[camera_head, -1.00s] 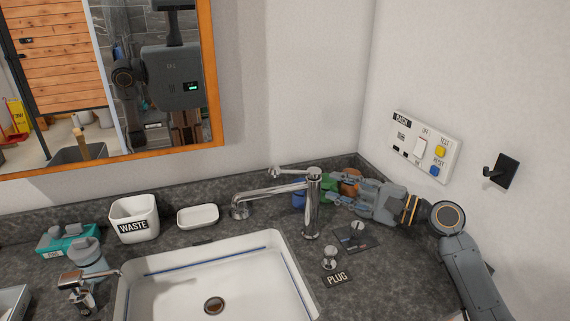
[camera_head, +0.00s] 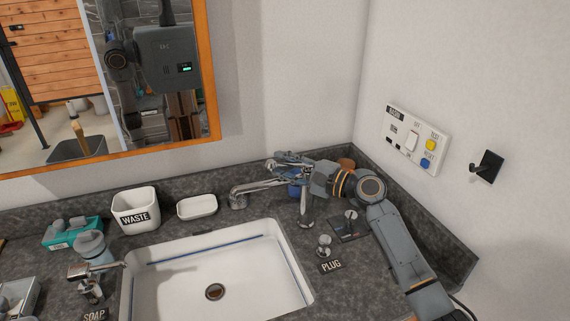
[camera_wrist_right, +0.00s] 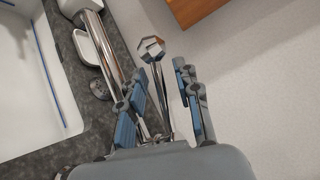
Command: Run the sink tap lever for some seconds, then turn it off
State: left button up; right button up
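The chrome tap (camera_head: 306,212) stands behind the right end of the white basin (camera_head: 180,275). Its spout reaches left over the basin, and no water shows under it. My right gripper (camera_head: 286,164) is at the top of the tap and hides most of the lever there. In the right wrist view the lever (camera_wrist_right: 152,50), with a faceted knob end, lies between the parted fingers of my right gripper (camera_wrist_right: 160,92). A gap shows on the right finger's side; contact on the left is unclear. The spout (camera_wrist_right: 110,50) runs along its left. My left gripper is not in view.
A control panel (camera_head: 417,140) and a black hook (camera_head: 487,167) are on the right wall. A waste cup (camera_head: 135,210), soap dish (camera_head: 197,206) and soap dispenser (camera_head: 92,270) stand around the basin. Plug knobs (camera_head: 324,246) stand right of it.

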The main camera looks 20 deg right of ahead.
jog(key=shift+c, duration=0.7)
grip_shut()
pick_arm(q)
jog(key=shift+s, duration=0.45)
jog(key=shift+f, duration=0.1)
pick_arm(e)
jog(key=shift+b, duration=0.35)
jog(key=shift+d+r+m+t+y+b, duration=0.25)
jog(key=shift+r+m+t+y+b, duration=0.35)
jog(key=shift+m+b, duration=0.55)
jog(key=shift+d+r+m+t+b, duration=0.15)
jog(key=shift+r+m+t+b, duration=0.1)
jog(key=shift+m+t+b, duration=0.2)
jog(key=shift+d+r+m, duration=0.15)
jog(key=shift+r+m, duration=0.25)
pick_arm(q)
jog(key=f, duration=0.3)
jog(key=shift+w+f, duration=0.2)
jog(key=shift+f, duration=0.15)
pick_arm(e)
jog(key=shift+o, duration=0.7)
grip_release()
